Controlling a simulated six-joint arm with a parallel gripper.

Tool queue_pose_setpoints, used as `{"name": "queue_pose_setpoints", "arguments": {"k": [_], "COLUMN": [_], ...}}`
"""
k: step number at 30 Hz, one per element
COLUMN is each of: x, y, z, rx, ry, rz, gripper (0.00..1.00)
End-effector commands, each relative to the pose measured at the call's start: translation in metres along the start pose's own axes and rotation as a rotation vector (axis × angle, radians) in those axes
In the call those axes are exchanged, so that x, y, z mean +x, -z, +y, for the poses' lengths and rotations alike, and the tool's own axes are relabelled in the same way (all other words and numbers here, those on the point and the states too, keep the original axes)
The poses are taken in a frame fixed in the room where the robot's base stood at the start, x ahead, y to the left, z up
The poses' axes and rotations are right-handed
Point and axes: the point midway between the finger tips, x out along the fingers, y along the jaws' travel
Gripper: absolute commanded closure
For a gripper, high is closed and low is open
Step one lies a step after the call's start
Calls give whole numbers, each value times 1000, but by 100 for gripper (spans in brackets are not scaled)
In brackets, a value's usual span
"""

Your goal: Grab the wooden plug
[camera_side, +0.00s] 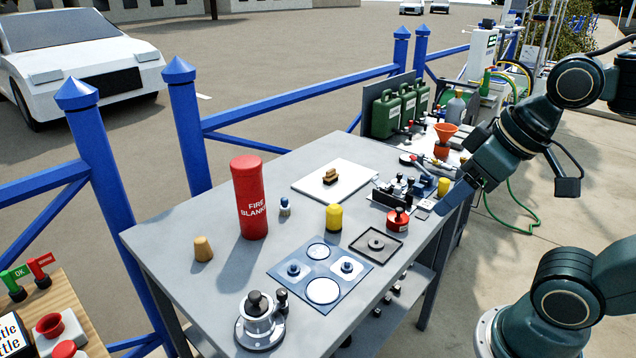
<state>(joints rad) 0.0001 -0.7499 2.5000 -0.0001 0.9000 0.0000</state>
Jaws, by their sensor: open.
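The wooden plug (203,249) is a small tan tapered piece standing upright on the grey table near its left edge, left of the red fire blanket cylinder (250,198). My gripper (452,198) is at the table's right edge, far to the right of the plug and above the table's level. It is open and touches neither the plug nor, as far as I can see, anything else. Its fingertips are small and partly hard to make out in this view.
A white board with a brown wooden piece (330,176), a yellow cylinder (333,218), a blue panel (320,272) and a metal winch (260,322) share the grey table (178,275). Green canisters (385,115) stand at the back. Blue railing posts (185,120) run behind the table.

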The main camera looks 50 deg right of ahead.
Motion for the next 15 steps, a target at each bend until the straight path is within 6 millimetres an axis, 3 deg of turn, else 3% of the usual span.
{"name": "queue_pose_setpoints", "arguments": {"k": [10, 15], "x": [0, -1], "y": [2, 14], "z": [0, -3], "rx": [-3, -22], "ry": [1, 9], "rz": [0, -5], "gripper": [39, 39]}}
